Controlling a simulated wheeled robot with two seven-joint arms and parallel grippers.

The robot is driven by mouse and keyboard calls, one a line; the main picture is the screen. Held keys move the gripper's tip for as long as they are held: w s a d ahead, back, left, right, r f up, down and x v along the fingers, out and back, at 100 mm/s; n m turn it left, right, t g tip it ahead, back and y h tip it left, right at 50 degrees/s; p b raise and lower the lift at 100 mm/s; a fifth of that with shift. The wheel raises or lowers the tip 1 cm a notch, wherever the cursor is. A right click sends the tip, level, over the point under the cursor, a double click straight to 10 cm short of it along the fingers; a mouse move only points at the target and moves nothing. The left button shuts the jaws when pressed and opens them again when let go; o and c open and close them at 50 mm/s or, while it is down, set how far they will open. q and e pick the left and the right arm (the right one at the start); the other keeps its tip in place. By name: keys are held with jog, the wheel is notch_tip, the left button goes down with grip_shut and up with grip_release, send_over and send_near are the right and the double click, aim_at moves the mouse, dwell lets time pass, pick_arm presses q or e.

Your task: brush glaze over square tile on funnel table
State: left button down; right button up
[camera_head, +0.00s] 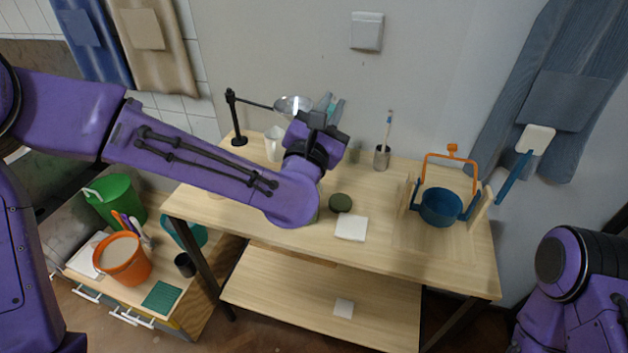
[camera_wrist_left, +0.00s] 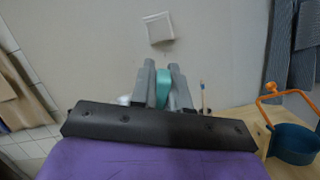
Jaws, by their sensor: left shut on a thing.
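A white square tile (camera_head: 351,228) lies flat on the wooden table (camera_head: 375,260), near its front middle. A clear funnel-like dish (camera_head: 293,104) on a black stand is at the back left, partly hidden by my arm. My left gripper (camera_head: 331,107) is raised over the back of the table, pointing toward the wall. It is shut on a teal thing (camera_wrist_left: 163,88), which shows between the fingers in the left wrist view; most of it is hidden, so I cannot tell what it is. The gripper is well apart from the tile. My right gripper is out of view.
A dark green round thing (camera_head: 340,202) lies beside the tile. A metal cup (camera_head: 382,158) holds a brush. A blue pot (camera_head: 440,207) with an orange handle stands at right. Another white square (camera_head: 343,308) lies on the lower shelf. An orange bucket (camera_head: 122,262) stands left.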

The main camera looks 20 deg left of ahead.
pick_arm(q)
notch_tip(320, 180, up, 4)
jog(key=p, duration=0.2)
jog(key=shift+p, duration=0.4)
dwell(0.4)
